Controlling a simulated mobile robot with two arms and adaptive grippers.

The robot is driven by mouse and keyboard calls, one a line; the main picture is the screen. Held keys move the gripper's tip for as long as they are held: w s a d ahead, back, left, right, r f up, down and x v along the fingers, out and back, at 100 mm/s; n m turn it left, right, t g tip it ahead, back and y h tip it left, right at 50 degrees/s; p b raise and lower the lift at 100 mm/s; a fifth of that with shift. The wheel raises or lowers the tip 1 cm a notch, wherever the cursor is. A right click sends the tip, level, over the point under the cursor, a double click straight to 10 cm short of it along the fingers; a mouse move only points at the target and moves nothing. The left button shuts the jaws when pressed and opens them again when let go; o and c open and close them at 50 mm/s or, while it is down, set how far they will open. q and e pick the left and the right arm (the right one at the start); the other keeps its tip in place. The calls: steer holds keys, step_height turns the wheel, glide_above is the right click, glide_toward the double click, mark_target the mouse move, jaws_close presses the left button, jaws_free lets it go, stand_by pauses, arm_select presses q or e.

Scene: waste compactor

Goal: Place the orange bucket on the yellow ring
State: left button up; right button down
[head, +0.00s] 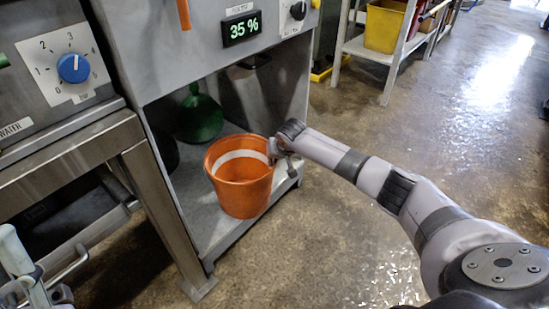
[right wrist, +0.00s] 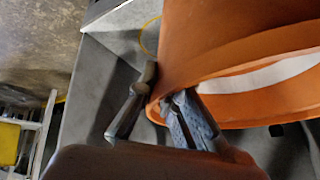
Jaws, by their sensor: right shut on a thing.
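The orange bucket (head: 241,195), with a white band inside near its rim, is in the lower bay of the grey compactor, open end up and slightly tilted. It also fills the upper right of the right wrist view (right wrist: 215,40). My right gripper (head: 276,151) is shut on the bucket's right rim, with one finger on each side of the wall (right wrist: 165,92). A thin arc of the yellow ring (right wrist: 144,36) shows on the grey floor beside the bucket; the rest is hidden. I cannot tell whether the bucket touches the floor. Pale parts of my left arm show at lower left.
A green rounded object (head: 199,117) stands behind the bucket in the bay. The bay's side walls and front leg (head: 196,285) are close around it. A shelf with a yellow bin (head: 384,27) stands at the back; the wet floor at right is open.

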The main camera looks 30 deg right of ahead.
steer(key=s+a+r+n+y, duration=0.1)
steer(key=s+a+r+n, duration=0.1)
steer(key=s+a+r, duration=0.6)
steer(key=s+a+r+n+y, duration=0.1)
steer(key=s+a+r+n, duration=0.1)
steer(key=s+a+r, duration=0.7)
steer(key=s+r, duration=0.1)
steer(key=s, duration=0.5)
steer(key=shift+r+n+y, duration=0.3)
steer(key=shift+r+n, duration=0.05)
steer(key=shift+n, duration=0.05)
steer(key=shift+a, duration=0.15)
